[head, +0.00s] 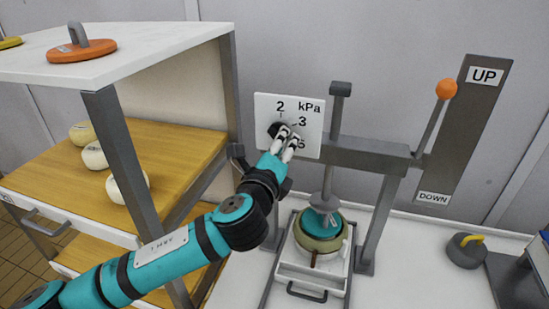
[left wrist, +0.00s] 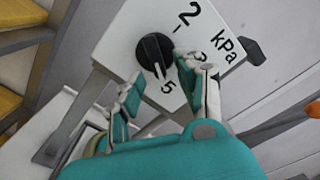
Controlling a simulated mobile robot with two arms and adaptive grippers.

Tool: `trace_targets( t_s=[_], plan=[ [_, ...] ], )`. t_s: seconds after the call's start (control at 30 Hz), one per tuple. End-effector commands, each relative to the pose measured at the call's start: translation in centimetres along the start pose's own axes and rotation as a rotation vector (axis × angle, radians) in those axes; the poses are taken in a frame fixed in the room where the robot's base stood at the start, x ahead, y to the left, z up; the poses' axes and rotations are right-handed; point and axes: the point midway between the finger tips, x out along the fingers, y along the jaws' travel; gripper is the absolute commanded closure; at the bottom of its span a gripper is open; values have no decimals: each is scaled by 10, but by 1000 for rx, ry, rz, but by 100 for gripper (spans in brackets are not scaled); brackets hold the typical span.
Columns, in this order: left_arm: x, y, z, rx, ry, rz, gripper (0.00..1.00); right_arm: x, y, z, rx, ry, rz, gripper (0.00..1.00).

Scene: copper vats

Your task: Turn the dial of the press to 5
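The press (head: 365,155) stands on a white surface, with a white dial plate (head: 263,108) marked 2, 3, 5 and kPa. The black dial (head: 277,129) is partly hidden by my left gripper (head: 287,139) in the head view. In the left wrist view the dial (left wrist: 153,50) is a round black knob, with small light marks near its edge on the side of the 5. I cannot tell for sure which mark is its pointer. My left gripper (left wrist: 158,69) is open, its fingers apart in front of the dial; contact is not clear. My right gripper is not in view.
A mould (head: 318,243) sits under the press. A shelf (head: 160,150) with several pale round pieces stands left. A grey weight (head: 466,251) lies on the right.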

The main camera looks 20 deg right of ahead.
Motion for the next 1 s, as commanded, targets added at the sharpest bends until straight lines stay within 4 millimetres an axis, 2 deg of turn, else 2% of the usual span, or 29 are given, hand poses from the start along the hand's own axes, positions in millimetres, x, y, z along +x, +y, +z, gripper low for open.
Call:
trace_targets(
  t_s=[0.4,0.5,0.7,1.0],
  plan=[
    [-82,1,0,-1,2,2,63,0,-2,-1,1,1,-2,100],
    [-97,1,-1,-1,2,2,63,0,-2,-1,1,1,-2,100],
    [-112,1,0,0,1,3,63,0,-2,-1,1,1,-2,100],
    [-113,1,0,0,0,3,63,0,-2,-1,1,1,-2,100]
  ],
)
